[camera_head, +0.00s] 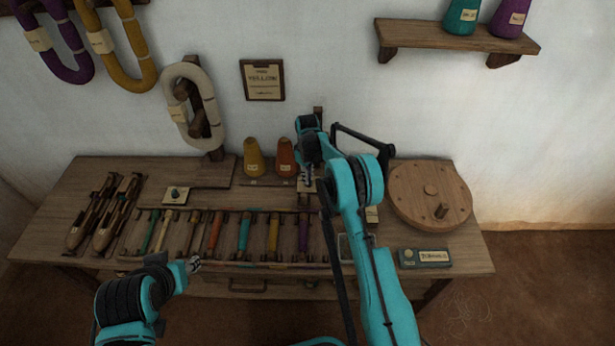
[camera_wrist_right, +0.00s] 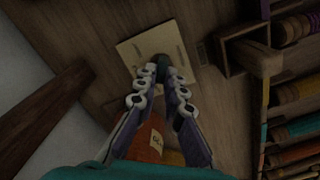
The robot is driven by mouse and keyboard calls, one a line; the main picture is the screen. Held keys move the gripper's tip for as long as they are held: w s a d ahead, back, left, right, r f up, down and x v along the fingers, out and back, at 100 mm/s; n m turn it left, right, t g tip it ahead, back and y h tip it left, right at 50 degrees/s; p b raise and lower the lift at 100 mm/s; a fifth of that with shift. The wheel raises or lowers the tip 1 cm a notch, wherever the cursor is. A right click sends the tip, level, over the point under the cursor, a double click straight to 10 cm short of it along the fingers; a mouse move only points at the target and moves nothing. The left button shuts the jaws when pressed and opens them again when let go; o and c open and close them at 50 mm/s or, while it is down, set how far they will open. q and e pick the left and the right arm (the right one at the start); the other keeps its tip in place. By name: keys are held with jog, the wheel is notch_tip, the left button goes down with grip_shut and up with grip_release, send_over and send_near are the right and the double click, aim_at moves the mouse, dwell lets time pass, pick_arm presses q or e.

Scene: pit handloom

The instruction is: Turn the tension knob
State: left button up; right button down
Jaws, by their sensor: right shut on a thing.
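The tension knob (camera_wrist_right: 161,62) is a small dark knob standing on a pale square plate (camera_wrist_right: 148,44) in the right wrist view. My right gripper (camera_wrist_right: 162,76) has its two fingers closed around it. In the head view the same gripper (camera_head: 307,178) reaches down over the plate at the back of the table, and its arm hides much of the spot. How far the knob is turned cannot be seen. My left gripper (camera_head: 194,264) hangs at the table's front edge, away from the knob; its fingers are too small to judge.
An orange cone (camera_head: 285,158) and a yellow cone (camera_head: 254,157) stand just left of my right gripper. A rack of several coloured bobbins (camera_head: 243,232) fills the front middle. A round wooden wheel (camera_head: 412,190) and a teal labelled box (camera_head: 424,258) are at right.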

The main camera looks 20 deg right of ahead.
jog(key=shift+n, duration=0.6)
jog(key=c, duration=1.6)
grip_release()
notch_tip(320, 180, up, 12)
jog(key=shift+r, duration=0.1)
